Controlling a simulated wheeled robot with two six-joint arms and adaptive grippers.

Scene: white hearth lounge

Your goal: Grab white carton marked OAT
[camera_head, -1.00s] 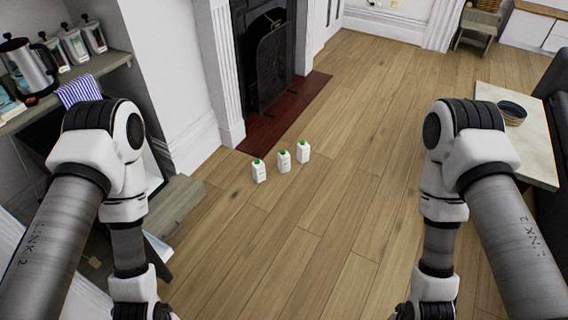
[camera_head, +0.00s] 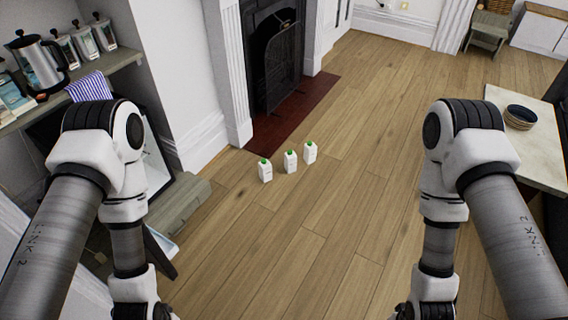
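Three white cartons with green caps stand upright in a slanting row on the wooden floor in front of the hearth: a left carton (camera_head: 265,171), a middle carton (camera_head: 290,162) and a right carton (camera_head: 310,152). Each has small dark marking on its front, too small to read, so I cannot tell which one says OAT. My two arms hang at the left and right of the view. Both grippers are below the frame's bottom edge and out of sight. Neither arm is near the cartons.
A dark fireplace (camera_head: 277,66) with a red hearth slab (camera_head: 290,118) lies behind the cartons. Shelves (camera_head: 95,72) with a kettle (camera_head: 37,62) and jars stand at left. A pale table (camera_head: 528,150) with a bowl (camera_head: 519,117) stands at right. The middle floor is clear.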

